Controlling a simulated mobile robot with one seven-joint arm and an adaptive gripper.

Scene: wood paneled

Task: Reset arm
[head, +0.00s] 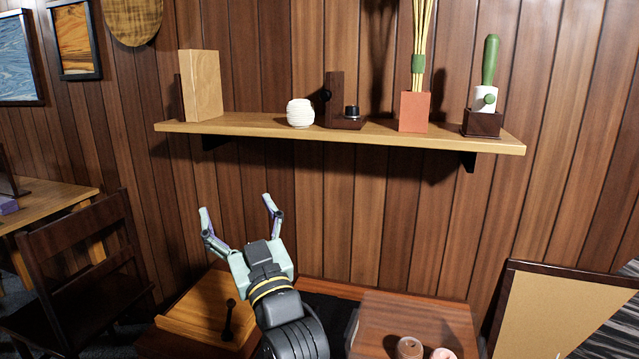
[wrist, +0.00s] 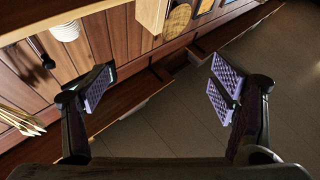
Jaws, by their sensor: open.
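My gripper (head: 240,218) is raised above the low cabinet, in front of the wood-paneled wall and below the wall shelf (head: 240,124). Its two fingers are spread wide with nothing between them. In the wrist view, my gripper (wrist: 160,90) also shows open, with purple textured pads facing each other across an empty gap. Nothing touches the fingers in either view.
A dark chair (head: 75,260) stands left; a framed board (head: 560,315) leans right.

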